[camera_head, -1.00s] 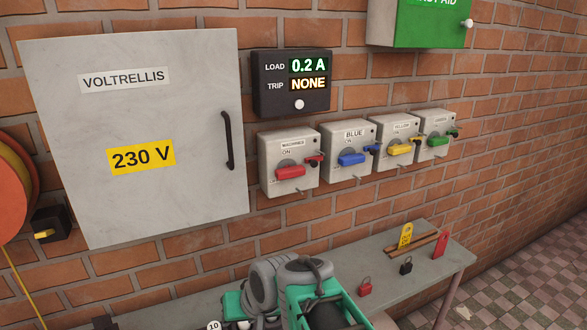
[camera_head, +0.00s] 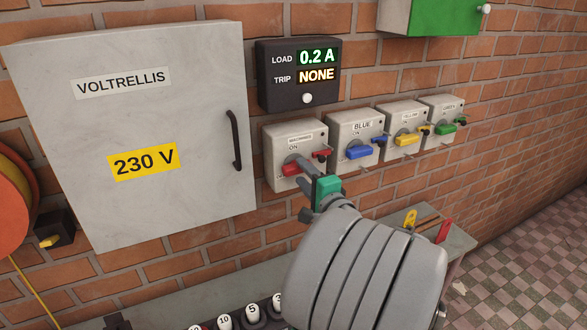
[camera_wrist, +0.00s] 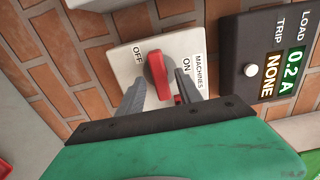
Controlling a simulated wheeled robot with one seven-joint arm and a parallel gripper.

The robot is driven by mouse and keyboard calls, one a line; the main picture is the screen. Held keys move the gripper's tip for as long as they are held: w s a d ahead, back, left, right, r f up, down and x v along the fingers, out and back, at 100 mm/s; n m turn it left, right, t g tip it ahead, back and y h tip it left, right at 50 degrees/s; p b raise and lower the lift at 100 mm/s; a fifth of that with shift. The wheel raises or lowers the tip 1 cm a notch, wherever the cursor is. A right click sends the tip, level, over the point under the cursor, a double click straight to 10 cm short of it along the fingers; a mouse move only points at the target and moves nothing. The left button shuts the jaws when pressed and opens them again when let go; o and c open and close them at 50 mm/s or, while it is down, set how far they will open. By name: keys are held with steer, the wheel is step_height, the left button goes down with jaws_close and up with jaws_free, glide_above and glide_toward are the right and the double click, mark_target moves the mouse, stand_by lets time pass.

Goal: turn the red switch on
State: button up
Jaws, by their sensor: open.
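The red switch is a red rotary handle (camera_head: 291,169) on the grey box labelled MACHINES (camera_head: 280,140), leftmost in the row of switch boxes. In the wrist view the red handle (camera_wrist: 157,72) stands between the ON and OFF labels, its length across the line joining them. My gripper (camera_head: 303,174) is at the front of this box and partly hides the handle. In the wrist view my gripper (camera_wrist: 160,84) is open, with one finger on each side of the handle. I cannot tell whether either finger touches it.
Blue (camera_head: 360,152), yellow (camera_head: 406,139) and green (camera_head: 446,129) switches stand to the right. The display (camera_head: 297,76) above reads LOAD 0.2 A, TRIP NONE. A grey cabinet (camera_head: 130,200) is on the left. My arm hides part of the bench (camera_head: 160,312) below.

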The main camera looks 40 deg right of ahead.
steer(key=shift+x, duration=1)
steer(key=shift+a, duration=0.1)
jaws_close()
